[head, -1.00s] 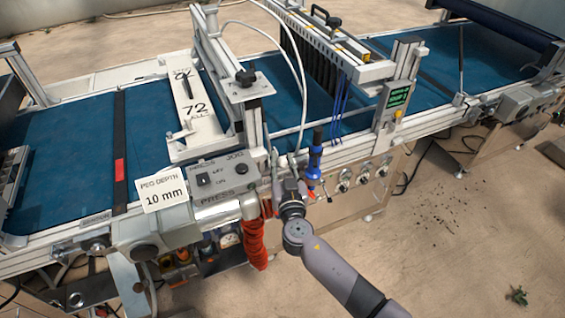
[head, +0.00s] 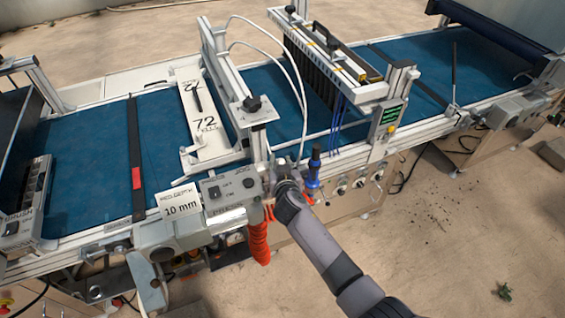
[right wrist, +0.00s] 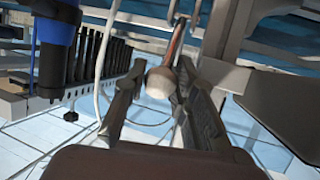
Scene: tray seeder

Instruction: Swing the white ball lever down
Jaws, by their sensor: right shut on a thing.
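The white ball lever shows in the right wrist view as a pale ball (right wrist: 158,83) on a thin reddish-brown rod that runs up behind it. My right gripper (right wrist: 160,78) has one dark finger on each side of the ball and is shut on it. In the head view my right gripper (head: 279,172) is at the front of the machine, between the control box and a blue-bodied tool. There my own wrist hides the ball and most of the fingers. My left gripper is not in view.
The grey control box (head: 230,188) and a coiled red hose (head: 258,240) are just left of my right arm. The blue-bodied tool (head: 313,172) stands close on the right. White tubes (head: 297,85) arch above. The blue belt (head: 85,150) lies behind, with open floor at right.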

